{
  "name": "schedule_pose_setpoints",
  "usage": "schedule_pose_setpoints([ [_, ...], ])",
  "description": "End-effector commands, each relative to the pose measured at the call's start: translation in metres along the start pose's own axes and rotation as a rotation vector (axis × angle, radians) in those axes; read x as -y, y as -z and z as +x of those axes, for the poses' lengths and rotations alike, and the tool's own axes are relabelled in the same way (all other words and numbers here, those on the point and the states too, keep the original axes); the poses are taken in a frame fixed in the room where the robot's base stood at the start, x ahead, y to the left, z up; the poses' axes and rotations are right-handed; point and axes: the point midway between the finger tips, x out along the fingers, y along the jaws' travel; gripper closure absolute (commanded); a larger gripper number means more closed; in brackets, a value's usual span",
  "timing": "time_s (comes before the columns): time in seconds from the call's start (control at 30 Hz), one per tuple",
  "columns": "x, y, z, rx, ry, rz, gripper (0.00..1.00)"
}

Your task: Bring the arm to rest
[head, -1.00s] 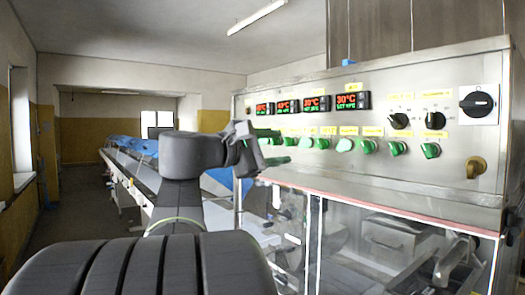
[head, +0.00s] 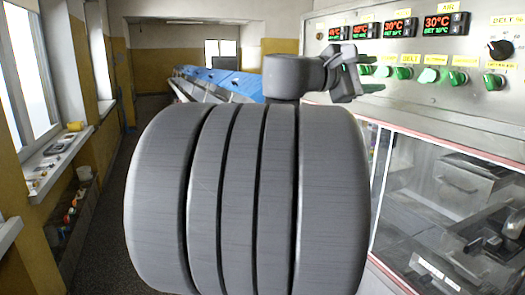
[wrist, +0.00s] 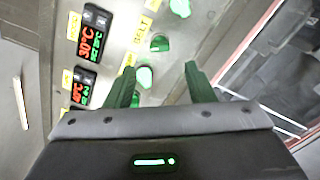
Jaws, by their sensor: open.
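My gripper (head: 350,75) shows in the head view at the end of my raised dark arm, in front of the steel control panel (head: 415,52). In the wrist view my gripper (wrist: 160,70) has its two green fingers apart, with nothing between them but a view of the panel. The panel (wrist: 175,25) shows there turned on its side, with green knobs and red-digit displays. I cannot tell how far the fingertips are from the panel. My large grey arm links hide the middle of the head view.
A machine with clear windows (head: 440,200) stands at the right, below the panel. A conveyor with blue covers (head: 215,82) runs back behind my arm. At the left, a window sill (head: 60,150) holds small items. Some floor (head: 105,235) shows clear at the left.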

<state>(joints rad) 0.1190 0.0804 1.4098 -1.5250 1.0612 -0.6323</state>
Motion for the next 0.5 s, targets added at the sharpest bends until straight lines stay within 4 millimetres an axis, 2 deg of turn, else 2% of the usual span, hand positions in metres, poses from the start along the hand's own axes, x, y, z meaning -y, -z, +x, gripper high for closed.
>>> schedule_pose_setpoints([
  [0.03,-0.001,-0.002,0.01,0.004,0.004,-0.001,0.51],
  [0.3,-0.002,-0.002,0.053,0.003,0.001,0.0,0.51],
  [0.5,-0.001,-0.001,0.074,0.002,0.001,0.0,0.51],
])
